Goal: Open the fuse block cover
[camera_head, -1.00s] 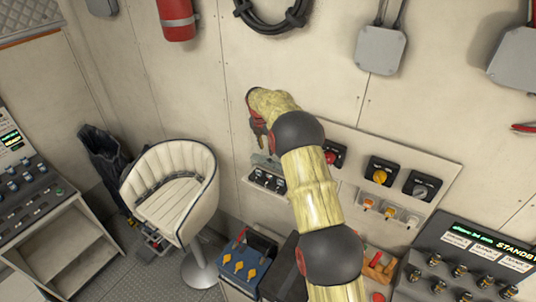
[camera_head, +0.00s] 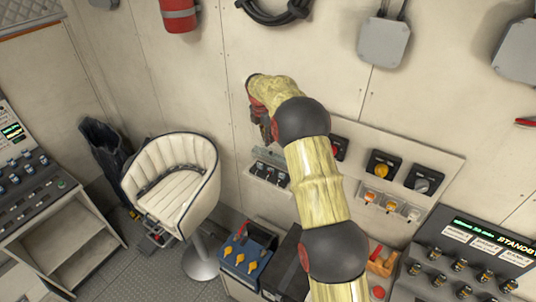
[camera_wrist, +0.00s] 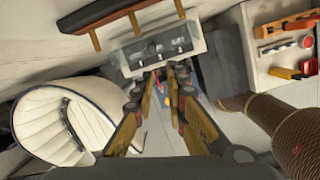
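The fuse block (camera_head: 268,173) is a small pale box with a row of dark parts on its front, low on the wall left of the switch panel. A greyish flap or cover (camera_head: 270,156) shows along its top; its exact position is hard to tell. In the wrist view the block (camera_wrist: 158,49) lies just beyond my fingertips. My gripper (camera_wrist: 165,74) points at its lower edge, its fingers a narrow gap apart with nothing seen between them. In the head view my gripper (camera_head: 267,128) is above the block, partly hidden by my arm. Contact cannot be told.
A white chair (camera_head: 176,182) stands left. A blue box with orange knobs (camera_head: 246,258) sits below the block. The switch panel (camera_head: 443,166) with coloured knobs is to the right. A dark bar on wooden posts (camera_wrist: 105,14) shows above the block in the wrist view.

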